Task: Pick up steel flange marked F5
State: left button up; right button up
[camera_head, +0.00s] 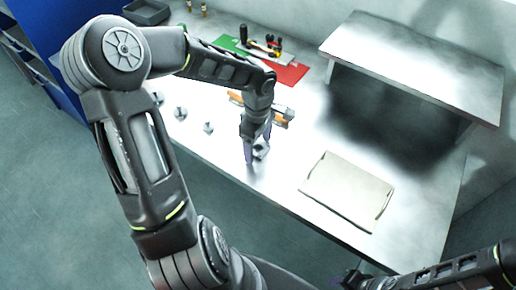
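Several small steel flanges stand in a slanting row on the metal table: one (158,98) at the far left, one (180,113) and one (208,127) nearer. Another steel flange (261,150) is at the fingertips of my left gripper (257,149). The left gripper points down at the table, its fingers apart around or just beside this flange; I cannot tell whether they touch it. No F5 marking is readable. My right gripper (347,279) is at the bottom edge, mostly cut off and dark, and its fingers are unclear.
The metal table (270,185) has a pale tray or board (347,190) at front right. A raised shelf (415,60) stands at the back right. Tools lie by a green and red mat (290,73). Orange-and-grey items (283,118) are close behind the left gripper.

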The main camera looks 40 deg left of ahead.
pick_arm(q)
grip_shut()
dwell(0.7)
